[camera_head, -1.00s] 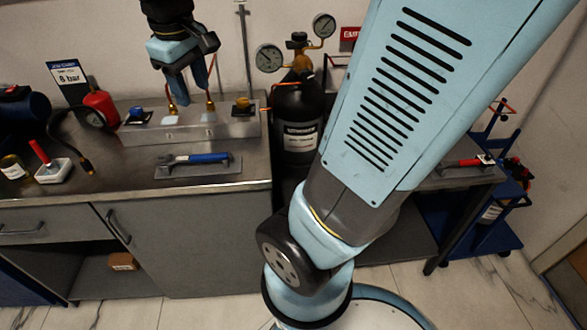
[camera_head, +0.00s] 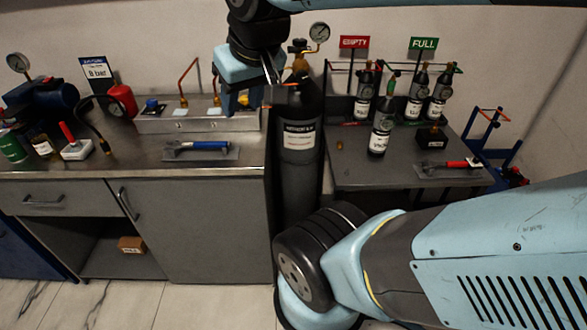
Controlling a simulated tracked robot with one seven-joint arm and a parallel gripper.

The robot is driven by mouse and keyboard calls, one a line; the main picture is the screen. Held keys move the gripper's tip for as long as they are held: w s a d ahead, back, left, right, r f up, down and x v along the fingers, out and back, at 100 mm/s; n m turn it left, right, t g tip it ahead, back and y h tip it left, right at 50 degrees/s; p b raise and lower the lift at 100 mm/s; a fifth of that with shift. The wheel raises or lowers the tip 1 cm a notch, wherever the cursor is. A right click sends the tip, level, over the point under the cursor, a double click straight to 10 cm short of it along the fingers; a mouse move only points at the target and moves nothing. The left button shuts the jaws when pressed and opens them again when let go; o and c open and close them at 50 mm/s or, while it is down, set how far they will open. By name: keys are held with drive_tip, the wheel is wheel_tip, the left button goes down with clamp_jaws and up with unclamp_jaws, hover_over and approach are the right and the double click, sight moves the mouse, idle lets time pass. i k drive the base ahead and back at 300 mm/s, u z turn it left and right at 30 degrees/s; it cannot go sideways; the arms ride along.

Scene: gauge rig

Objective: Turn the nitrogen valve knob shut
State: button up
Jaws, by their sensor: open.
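A dark gas cylinder (camera_head: 300,175) with a white label stands between the bench and the side table; the label's small print is hard to read. I cannot tell whether the fingers touch anything.
A blue-handled tool (camera_head: 205,147) lies in front of the panel. A gauge (camera_head: 320,32) sits above the cylinder. Several small bottles (camera_head: 381,135) and a red-handled tool (camera_head: 450,164) occupy the side table (camera_head: 355,178). My arm crosses the lower right.

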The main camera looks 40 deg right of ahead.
sight(299, 43)
drive_tip(key=z, duration=2.05)
drive_tip(key=k, duration=0.8)
drive_tip(key=u, duration=0.8)
drive_tip(key=i, duration=1)
drive_tip(key=u, duration=0.05)
